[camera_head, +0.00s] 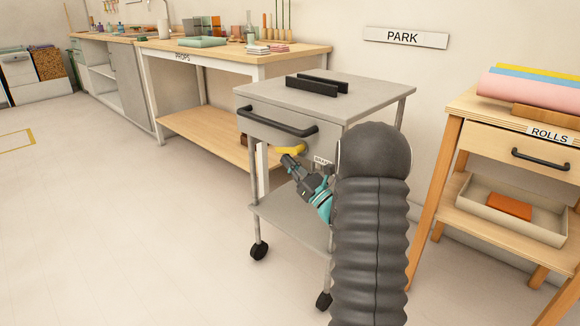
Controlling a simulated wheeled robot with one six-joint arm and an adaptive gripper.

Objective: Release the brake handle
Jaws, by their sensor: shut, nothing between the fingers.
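A grey metal cart (345,84) on black casters stands in the middle of the camera_head view. A dark horizontal bar handle (277,122) runs across its upper front. Below that bar a short yellow handle (289,149) sticks out from the cart's front; it looks like the brake handle. My gripper (288,160) is shut and empty, its tips just under the yellow handle. I cannot tell whether they touch it. A small white label (322,160) beside the handle is partly hidden by my gripper and arm.
A wooden table marked PROPS (235,55) stands behind and left of the cart. A wooden stand marked ROLLS (460,112) is close on the right. A PARK sign (405,38) hangs on the wall behind. The floor (120,220) at left is open.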

